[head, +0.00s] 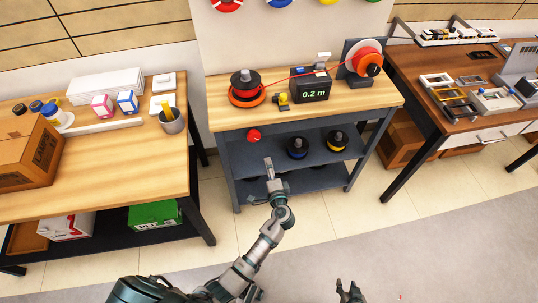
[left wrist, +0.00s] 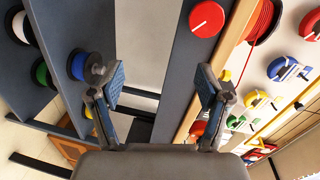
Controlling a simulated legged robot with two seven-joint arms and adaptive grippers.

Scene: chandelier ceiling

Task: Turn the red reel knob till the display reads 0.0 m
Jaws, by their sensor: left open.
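The red reel knob (head: 253,135) is on the front edge of the grey-blue bench. It shows close up in the left wrist view (left wrist: 207,19), with a white pointer line. The display (head: 314,88) on the bench top reads 0.2 m. A red line runs from the red reel (head: 247,98) to the large white and red wheel (head: 366,58). My left gripper (head: 268,166) is below and right of the knob, apart from it. In the left wrist view its fingers (left wrist: 162,82) are spread and empty. My right gripper (head: 349,289) is low in the head view, fingers apart, empty.
A small yellow item (head: 283,99) stands left of the display. A wooden table (head: 90,165) is at left and a brown desk (head: 425,85) at right. The floor in front is clear.

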